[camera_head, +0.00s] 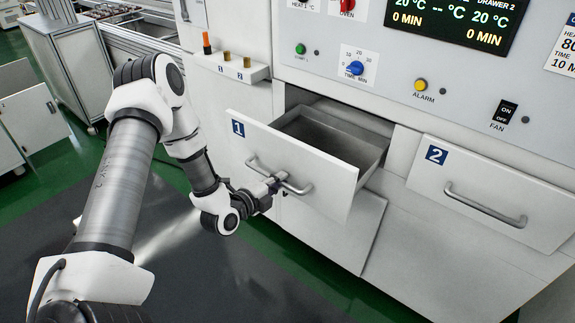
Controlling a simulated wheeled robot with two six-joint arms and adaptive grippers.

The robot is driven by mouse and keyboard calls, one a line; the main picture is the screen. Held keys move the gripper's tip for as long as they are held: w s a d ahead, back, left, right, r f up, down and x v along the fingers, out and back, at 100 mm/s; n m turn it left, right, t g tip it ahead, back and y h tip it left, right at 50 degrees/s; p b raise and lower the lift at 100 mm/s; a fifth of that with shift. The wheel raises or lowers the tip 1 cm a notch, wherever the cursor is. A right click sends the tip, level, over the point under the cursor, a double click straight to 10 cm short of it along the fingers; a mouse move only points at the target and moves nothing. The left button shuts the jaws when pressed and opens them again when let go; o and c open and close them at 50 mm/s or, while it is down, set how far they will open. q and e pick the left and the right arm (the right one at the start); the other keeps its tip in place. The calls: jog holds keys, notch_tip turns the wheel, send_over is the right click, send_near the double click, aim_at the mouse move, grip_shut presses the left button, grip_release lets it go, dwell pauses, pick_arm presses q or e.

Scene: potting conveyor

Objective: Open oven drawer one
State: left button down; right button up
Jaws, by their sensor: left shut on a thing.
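Oven drawer one (325,180), a white front with a blue "1" label, is pulled out from the oven. Its grey metal inside shows and looks empty. My left gripper (274,185) is shut on the drawer's bar handle (296,188), near the middle of the bar. The fingertips are small and partly hidden by the handle. Drawer two (480,185), with a blue "2" label and its own bar handle, is closed to the right. My right gripper is out of view.
The oven's control panel (385,75) above the drawers has a display, knobs and a fan switch. A small white ledge (232,70) with several pegs is at the upper left. White cabinets (65,60) stand further left. The dark floor in front is clear.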

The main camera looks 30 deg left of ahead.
pick_arm(q)
jog(key=p+v, duration=0.1)
jog(key=v, duration=0.1)
jog(key=f+p+v, duration=0.1)
jog(key=v, duration=0.2)
jog(key=c, duration=1.2)
grip_release()
jog(key=shift+s, duration=0.1)
